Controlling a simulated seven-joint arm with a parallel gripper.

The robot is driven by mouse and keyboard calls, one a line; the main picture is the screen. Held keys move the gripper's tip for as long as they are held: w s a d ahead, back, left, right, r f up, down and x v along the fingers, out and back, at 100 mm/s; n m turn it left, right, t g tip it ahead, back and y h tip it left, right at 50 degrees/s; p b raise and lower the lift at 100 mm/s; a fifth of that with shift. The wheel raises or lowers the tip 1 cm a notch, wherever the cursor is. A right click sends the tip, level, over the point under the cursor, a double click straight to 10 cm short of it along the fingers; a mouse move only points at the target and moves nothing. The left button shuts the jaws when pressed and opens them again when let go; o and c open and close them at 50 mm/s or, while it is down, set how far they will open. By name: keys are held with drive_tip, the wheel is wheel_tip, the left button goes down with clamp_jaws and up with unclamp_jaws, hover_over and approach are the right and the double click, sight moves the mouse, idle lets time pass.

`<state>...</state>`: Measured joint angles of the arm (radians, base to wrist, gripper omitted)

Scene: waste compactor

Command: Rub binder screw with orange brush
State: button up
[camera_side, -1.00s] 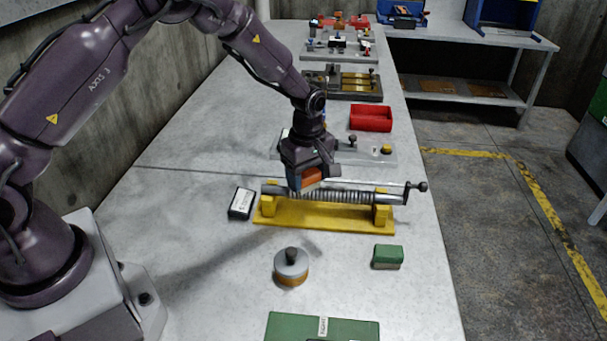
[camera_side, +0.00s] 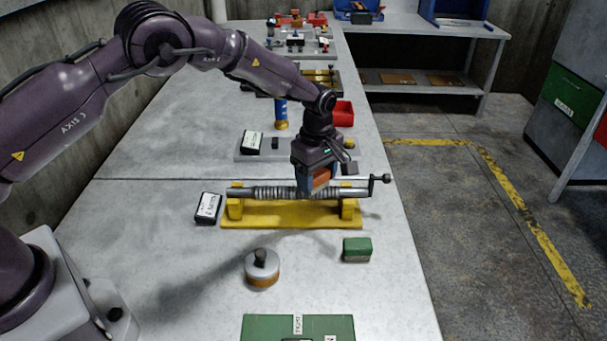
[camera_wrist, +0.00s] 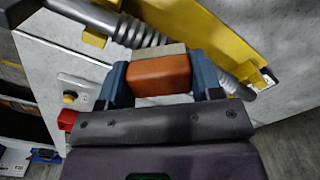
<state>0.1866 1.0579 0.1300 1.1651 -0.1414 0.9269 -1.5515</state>
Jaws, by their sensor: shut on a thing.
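The binder screw is a grey threaded metal rod (camera_side: 285,193) with a small crank at its right end, lying across a yellow stand (camera_side: 290,215). It also shows in the wrist view (camera_wrist: 140,34), running diagonally behind the brush. My gripper (camera_side: 316,188) is shut on the orange brush (camera_wrist: 158,75), whose pale bristle side faces the screw. In the side view the orange brush (camera_side: 321,178) is at the right part of the screw, at or just above it. I cannot tell for sure whether the bristles touch the thread.
A black-and-white box (camera_side: 208,208) stands left of the stand. A green brush-like block (camera_side: 357,250) and a round lidded tin (camera_side: 262,269) stand in front. A green box (camera_side: 298,328) lies nearest. A red bin (camera_side: 343,113) and a grey plate are behind. The table's right edge is close.

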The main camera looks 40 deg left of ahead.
drive_tip(key=shift+w+d, duration=0.55)
drive_tip(key=shift+d, duration=0.05)
drive_tip(key=shift+w+d+r, duration=0.1)
drive_tip(key=shift+w+d, duration=0.05)
drive_tip(key=shift+r, duration=4.05)
